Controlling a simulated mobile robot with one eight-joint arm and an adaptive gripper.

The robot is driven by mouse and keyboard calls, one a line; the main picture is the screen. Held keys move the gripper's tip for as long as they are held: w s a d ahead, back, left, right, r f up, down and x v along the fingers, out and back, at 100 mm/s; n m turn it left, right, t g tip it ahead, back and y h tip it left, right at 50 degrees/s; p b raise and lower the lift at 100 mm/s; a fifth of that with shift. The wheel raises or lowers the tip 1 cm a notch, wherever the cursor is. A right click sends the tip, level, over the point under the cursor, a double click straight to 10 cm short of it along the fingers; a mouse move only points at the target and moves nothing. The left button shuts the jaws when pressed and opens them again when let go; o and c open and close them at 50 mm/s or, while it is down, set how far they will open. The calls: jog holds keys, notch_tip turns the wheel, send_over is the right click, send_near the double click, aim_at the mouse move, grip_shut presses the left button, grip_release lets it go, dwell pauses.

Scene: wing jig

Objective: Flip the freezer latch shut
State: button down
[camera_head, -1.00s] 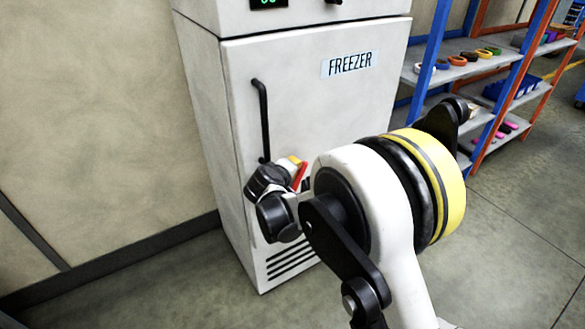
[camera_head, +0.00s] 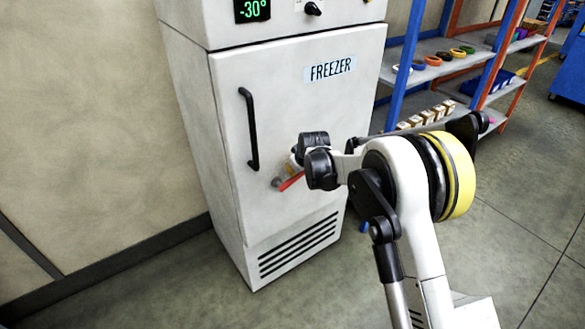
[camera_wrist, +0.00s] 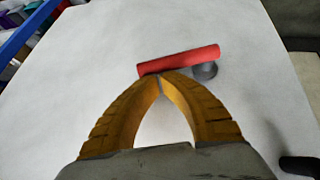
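The freezer latch is a red lever (camera_head: 291,181) on the freezer door (camera_head: 300,105), to the right of the handle's lower end. It slants up to the right from a grey pivot (camera_head: 277,182). In the wrist view the red lever (camera_wrist: 180,60) lies nearly level, with the grey pivot (camera_wrist: 205,71) under its right part. Nothing is between the fingers. In the head view my wrist mostly hides the fingers.
The freezer door is closed, with a black vertical handle (camera_head: 250,130) left of the latch. A blue and orange shelf rack (camera_head: 405,80) with small coloured parts stands to the right. Bare wall (camera_head: 90,110) is on the left. The floor in front is open.

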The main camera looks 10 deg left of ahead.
jog(key=shift+w+d+f+g+y, duration=0.3)
jog(key=shift+f+g+y, duration=0.1)
jog(key=shift+f+g, duration=0.2)
jog(key=shift+f, duration=0.3)
jog(key=shift+w+d, duration=0.1)
